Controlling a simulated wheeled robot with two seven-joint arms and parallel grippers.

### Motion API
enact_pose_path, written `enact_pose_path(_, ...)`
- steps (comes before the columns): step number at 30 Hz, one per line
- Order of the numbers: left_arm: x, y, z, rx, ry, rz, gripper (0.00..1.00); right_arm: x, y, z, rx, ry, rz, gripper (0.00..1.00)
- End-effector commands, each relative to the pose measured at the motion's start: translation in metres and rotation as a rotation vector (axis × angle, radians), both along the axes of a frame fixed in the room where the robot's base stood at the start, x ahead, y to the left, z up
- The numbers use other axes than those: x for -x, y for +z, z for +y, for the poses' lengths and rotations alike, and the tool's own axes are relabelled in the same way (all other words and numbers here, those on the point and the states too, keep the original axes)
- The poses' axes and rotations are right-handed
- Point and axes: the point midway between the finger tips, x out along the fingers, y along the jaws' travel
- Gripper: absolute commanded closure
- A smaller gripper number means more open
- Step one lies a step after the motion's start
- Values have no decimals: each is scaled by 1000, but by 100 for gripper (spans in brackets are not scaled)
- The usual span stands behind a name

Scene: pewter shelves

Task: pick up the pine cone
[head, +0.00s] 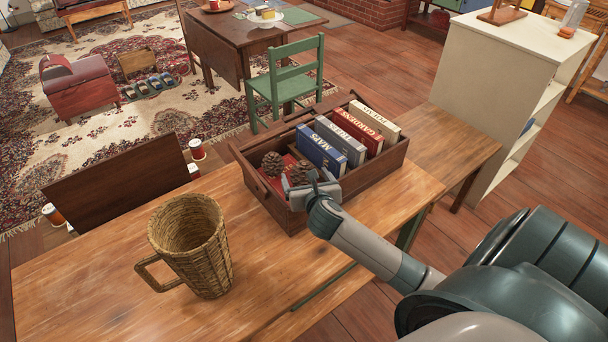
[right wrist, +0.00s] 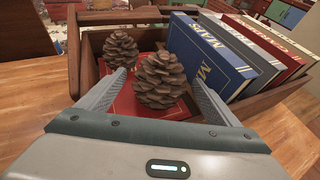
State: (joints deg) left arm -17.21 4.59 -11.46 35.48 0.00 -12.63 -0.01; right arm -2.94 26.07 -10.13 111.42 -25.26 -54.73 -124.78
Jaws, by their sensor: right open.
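Two brown pine cones sit at the left end of a dark wooden crate (head: 375,165), on a red book (right wrist: 125,103). One pine cone (head: 272,163) is farther to the left in the head view; the other pine cone (head: 300,172) is close to my right gripper (head: 309,186). In the right wrist view the nearer cone (right wrist: 160,82) shows between my open fingers, and the farther cone (right wrist: 120,50) is beyond the left fingertip. The right gripper is open and empty; I cannot tell whether a finger touches a cone. My left gripper is not in view.
Several upright books (head: 345,140) fill the crate's right part, beside the cones. The crate's walls stand around them. A wicker mug (head: 205,260) stands on the wooden table (head: 90,290) to the left. A white shelf (head: 490,85) rises behind at right.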

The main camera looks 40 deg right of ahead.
Motion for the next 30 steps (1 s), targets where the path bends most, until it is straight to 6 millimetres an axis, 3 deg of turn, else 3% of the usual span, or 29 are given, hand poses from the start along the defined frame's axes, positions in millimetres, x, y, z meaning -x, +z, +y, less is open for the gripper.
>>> enact_pose_path(6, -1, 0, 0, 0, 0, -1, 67, 0, 0, 0, 0, 0, 0, 17)
enact_pose_path(11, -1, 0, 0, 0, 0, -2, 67, 0, 0, 0, 0, 0, 0, 55)
enact_pose_path(12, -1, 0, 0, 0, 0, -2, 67, 0, 0, 0, 0, 0, 0, 58)
enact_pose_path(23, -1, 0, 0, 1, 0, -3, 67, 0, 1, 0, 0, 0, -1, 59)
enact_pose_path(30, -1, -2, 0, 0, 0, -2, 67, -1, 15, -1, 1, 1, -4, 59)
